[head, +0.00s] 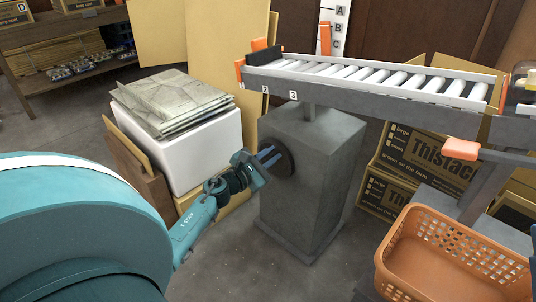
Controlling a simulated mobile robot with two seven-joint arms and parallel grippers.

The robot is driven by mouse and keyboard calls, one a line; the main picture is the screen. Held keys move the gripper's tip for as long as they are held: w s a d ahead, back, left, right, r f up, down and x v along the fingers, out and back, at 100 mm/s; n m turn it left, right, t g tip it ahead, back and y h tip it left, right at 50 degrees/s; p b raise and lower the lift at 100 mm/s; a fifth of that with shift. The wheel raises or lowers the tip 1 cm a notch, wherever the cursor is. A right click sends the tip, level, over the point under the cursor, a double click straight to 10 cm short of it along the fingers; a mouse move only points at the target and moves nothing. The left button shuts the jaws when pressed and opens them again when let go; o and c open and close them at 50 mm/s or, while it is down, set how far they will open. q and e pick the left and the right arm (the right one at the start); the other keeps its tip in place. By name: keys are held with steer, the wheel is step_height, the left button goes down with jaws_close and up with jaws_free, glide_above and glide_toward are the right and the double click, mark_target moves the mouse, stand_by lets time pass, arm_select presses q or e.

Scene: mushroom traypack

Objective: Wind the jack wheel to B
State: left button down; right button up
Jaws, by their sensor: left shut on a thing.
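The jack wheel (284,170), a dark round disc, is on the left face of the grey jack box (318,175). My left gripper (268,157) reaches in from the left and is shut at the wheel, on a part that its fingers mostly hide. A post from the box top holds up the roller conveyor (370,82). A white scale strip (342,22) with the letters A, B and C stands behind the conveyor, with an orange pointer (325,38) on it around B to C; the exact mark is hard to tell. My right gripper is not in view.
An orange basket (405,245) stands at the lower right. Cardboard boxes (390,190) are stacked behind the jack. A white block (205,150) with folded sheets (175,98) stands left of it. Floor is free in front of the jack.

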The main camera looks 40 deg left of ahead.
arm_select(q)
steer(key=shift+d+f+m, duration=0.1)
steer(key=shift+d+m, duration=0.05)
steer(key=shift+m, duration=0.15)
steer(key=c, duration=1.4)
jaws_free()
steer(key=shift+o, duration=0.2)
steer(key=s, duration=0.7)
steer(key=shift+s+a, duration=0.25)
steer(key=shift+a, duration=0.05)
steer(key=shift+c, duration=0.2)
